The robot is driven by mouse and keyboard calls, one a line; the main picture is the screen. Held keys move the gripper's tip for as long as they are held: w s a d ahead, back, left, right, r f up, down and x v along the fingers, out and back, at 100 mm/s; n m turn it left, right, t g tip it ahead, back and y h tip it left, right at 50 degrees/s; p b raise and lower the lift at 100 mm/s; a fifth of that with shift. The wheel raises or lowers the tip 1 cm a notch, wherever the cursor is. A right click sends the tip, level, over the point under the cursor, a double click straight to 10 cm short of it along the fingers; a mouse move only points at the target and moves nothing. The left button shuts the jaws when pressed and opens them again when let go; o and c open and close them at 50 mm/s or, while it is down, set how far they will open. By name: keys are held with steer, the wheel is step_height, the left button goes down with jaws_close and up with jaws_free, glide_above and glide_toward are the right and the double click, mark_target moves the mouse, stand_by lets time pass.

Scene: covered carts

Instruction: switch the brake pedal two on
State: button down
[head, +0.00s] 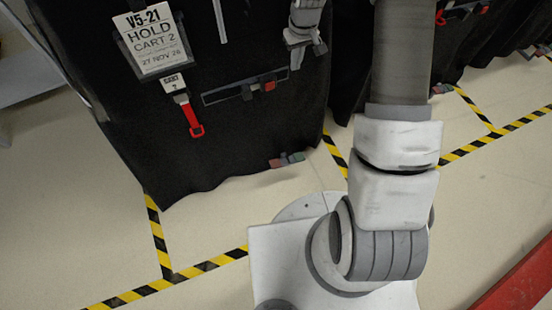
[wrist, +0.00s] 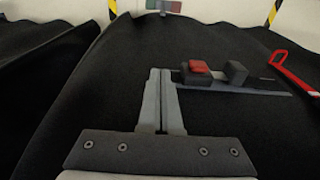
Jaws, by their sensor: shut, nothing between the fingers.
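The brake pedal (head: 287,160), a small low piece with a red part on the left and a green part on the right, lies at the bottom hem of the black-covered cart (head: 130,110) marked CART 2. It also shows at the top edge of the wrist view (wrist: 164,6), partly cut off. My gripper (head: 300,62) is at the upper right of that cart's front, above the pedal and apart from it. In the wrist view its fingers (wrist: 160,75) are shut together with nothing between them, in front of the black cover.
A grey rail with a red block (head: 270,86) is on the cover left of my gripper; it also shows in the wrist view (wrist: 235,85). A red pull handle (head: 194,122) hangs farther left. Another covered cart (head: 470,50) stands right. Yellow-black tape (head: 210,264) marks the floor.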

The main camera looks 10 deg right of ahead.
step_height(320, 180, down, 20)
steer(key=a+g+y+b, duration=0.1)
steer(key=b, duration=0.2)
steer(key=g+y+b, duration=0.1)
steer(key=b, duration=0.3)
glide_above(275, 164)
steer(key=w+d, duration=0.1)
steer(key=d, duration=0.3)
steer(key=d+x, duration=0.2)
steer(key=x, duration=0.7)
steer(key=w+d+f+x, duration=0.1)
steer(key=d+x, duration=0.1)
steer(key=x, duration=0.8)
steer(key=shift+a+f, duration=0.15)
steer(key=shift+a, duration=0.1)
steer(key=shift+f, duration=0.1)
steer(key=b+x, duration=0.4)
steer(key=x, duration=1)
steer(key=shift+s+b, duration=0.1)
steer(key=shift+b, duration=0.3)
